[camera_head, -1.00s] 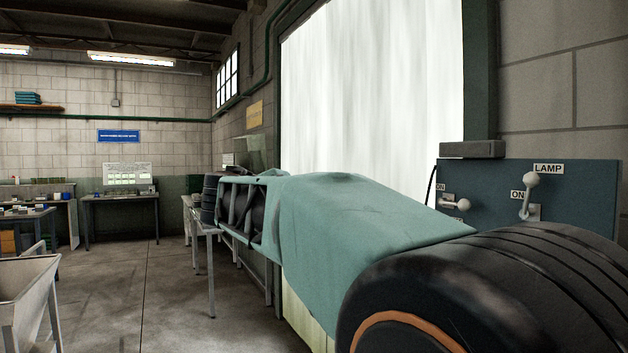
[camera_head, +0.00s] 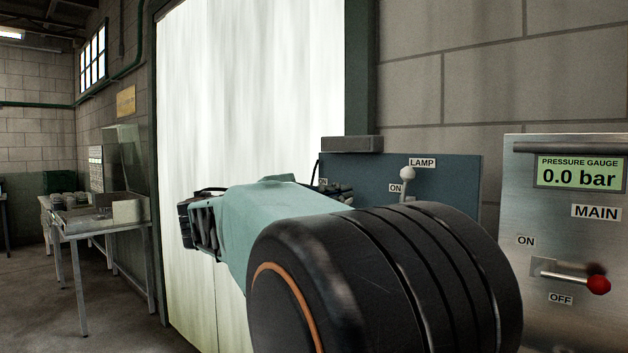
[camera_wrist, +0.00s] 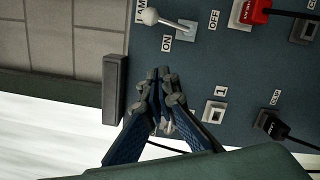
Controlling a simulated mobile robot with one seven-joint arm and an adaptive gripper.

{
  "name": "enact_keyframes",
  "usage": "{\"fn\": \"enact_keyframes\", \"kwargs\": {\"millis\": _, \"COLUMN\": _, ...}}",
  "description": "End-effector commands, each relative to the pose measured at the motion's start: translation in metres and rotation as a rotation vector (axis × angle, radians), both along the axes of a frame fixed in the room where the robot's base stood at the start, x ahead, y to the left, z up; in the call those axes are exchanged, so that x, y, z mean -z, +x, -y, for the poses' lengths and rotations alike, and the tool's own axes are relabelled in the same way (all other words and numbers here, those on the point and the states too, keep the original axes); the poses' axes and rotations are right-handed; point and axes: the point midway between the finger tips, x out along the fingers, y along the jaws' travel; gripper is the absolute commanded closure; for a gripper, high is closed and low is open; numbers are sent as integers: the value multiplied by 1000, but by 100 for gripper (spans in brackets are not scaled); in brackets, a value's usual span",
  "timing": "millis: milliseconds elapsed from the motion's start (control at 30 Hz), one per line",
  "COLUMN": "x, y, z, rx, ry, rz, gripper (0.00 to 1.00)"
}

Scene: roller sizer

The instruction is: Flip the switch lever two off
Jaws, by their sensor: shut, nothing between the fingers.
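The blue-grey switch panel (camera_head: 450,180) stands against the wall behind my arm. Its lamp lever (camera_head: 407,178) has a pale ball knob and points up beside the ON label; it also shows in the wrist view (camera_wrist: 152,17). My gripper (camera_wrist: 159,74) is shut and empty in front of the panel, apart from the lamp lever. The gripper also shows in the head view (camera_head: 338,190), over the panel's left part, where it covers the other lever. A small pale piece shows between the fingers in the wrist view. No label "two" is readable.
A steel box (camera_head: 560,210) with a pressure gauge reading 0.0 bar and a red-knobbed main lever (camera_head: 598,284) is at the right. A table (camera_head: 110,222) stands left.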

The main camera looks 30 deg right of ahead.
Motion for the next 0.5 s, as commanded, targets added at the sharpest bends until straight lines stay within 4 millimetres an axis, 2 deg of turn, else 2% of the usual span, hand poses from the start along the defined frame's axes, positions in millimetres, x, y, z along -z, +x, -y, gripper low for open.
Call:
{"fn": "enact_keyframes", "kwargs": {"millis": 167, "x": 0, "y": 1, "z": 3, "rx": 0, "ry": 1, "rz": 0, "gripper": 100}}
{"fn": "enact_keyframes", "kwargs": {"millis": 267, "x": -1, "y": 1, "z": 12, "rx": 2, "ry": 0, "rz": -1, "gripper": 100}}
{"fn": "enact_keyframes", "kwargs": {"millis": 500, "x": -4, "y": 8, "z": 58, "rx": 4, "ry": 0, "rz": -2, "gripper": 100}}
